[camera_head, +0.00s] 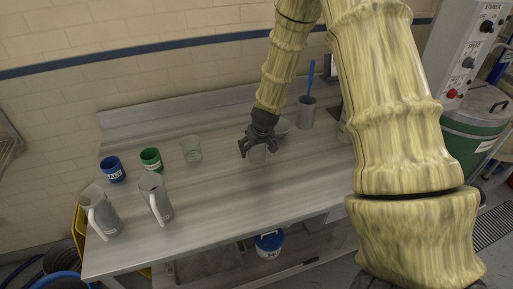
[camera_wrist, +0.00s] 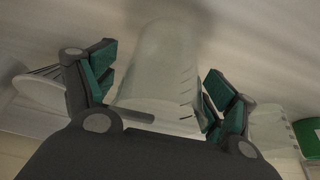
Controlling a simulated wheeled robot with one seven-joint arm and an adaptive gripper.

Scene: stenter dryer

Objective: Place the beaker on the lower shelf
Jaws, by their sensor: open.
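A clear beaker (camera_wrist: 162,65) with graduation marks stands between the two fingers of my gripper (camera_wrist: 160,85) in the wrist view. The fingers are spread on either side of it, and I cannot tell whether either pad touches it. In the head view my gripper (camera_head: 258,148) points down over the middle of the steel table, mostly hiding this beaker. A second clear beaker (camera_head: 191,148) stands to the left on the table; a clear vessel also shows right of the fingers in the wrist view (camera_wrist: 268,128). The lower shelf (camera_head: 215,262) lies under the tabletop, partly hidden.
A blue cup (camera_head: 112,169), a green cup (camera_head: 151,160) and two grey jugs (camera_head: 103,214) (camera_head: 155,198) stand at left. A bowl (camera_head: 282,127) and a holder with a blue-handled tool (camera_head: 306,113) stand at right.

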